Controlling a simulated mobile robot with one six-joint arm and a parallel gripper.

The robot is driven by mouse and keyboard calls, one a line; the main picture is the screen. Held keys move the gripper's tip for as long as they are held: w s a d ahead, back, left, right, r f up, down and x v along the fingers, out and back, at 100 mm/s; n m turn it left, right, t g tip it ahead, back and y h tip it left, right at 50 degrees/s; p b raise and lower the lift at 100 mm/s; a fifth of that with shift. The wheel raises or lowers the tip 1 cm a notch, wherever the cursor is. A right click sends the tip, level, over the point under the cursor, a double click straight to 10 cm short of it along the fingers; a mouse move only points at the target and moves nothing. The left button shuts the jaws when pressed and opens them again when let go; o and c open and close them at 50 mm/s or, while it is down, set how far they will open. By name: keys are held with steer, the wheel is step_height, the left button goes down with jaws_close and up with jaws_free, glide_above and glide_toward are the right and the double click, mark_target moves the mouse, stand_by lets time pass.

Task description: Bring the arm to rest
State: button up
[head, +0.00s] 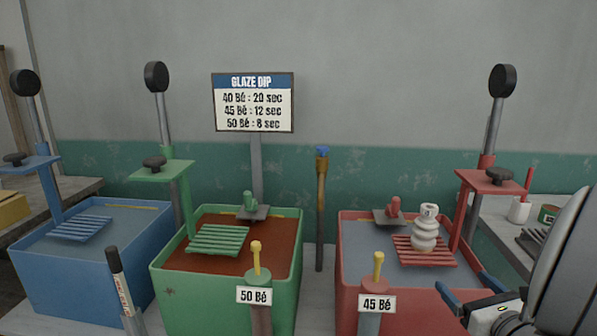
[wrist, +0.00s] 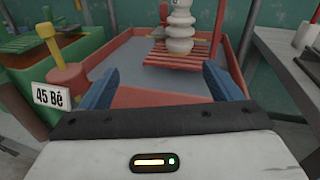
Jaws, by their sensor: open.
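My gripper (wrist: 160,90) is open and empty, its two blue fingers apart at the front edge of the red tub (wrist: 222,83). In the head view my gripper (head: 462,300) is at the lower right, in front of the red tub (head: 345,270), with part of my arm at the right edge. A white stacked, rounded piece (head: 425,236) stands upright on the red slatted rack (head: 400,252) in that tub. The piece (wrist: 180,28) also shows in the wrist view, beyond the fingers and apart from them.
A green tub (head: 165,285) with brown liquid and a blue tub (head: 60,280) stand to the left. Posts with "50 Bé" (head: 254,295) and "45 Bé" (head: 377,303) labels stand in front. A glaze dip sign (head: 253,102) stands behind. A side table (head: 490,215) is at the right.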

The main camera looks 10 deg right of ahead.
steer(key=s+a+n+g+y+p, duration=0.2)
steer(key=a+n+g+y, duration=0.3)
steer(key=a+n, duration=0.6)
steer(key=s+a+n+g+y+p, duration=0.1)
steer(key=a+n+g+y+p, duration=0.15)
steer(key=a+n+g, duration=0.8)
steer(key=s+a+r+n+h+p, duration=0.4)
steer(key=s+n+h, duration=0.3)
steer(key=n, duration=0.6)
steer(key=shift+a+r+t+h, duration=0.15)
steer(key=shift+r+t+h, duration=0.2)
steer(key=shift+h, duration=0.1)
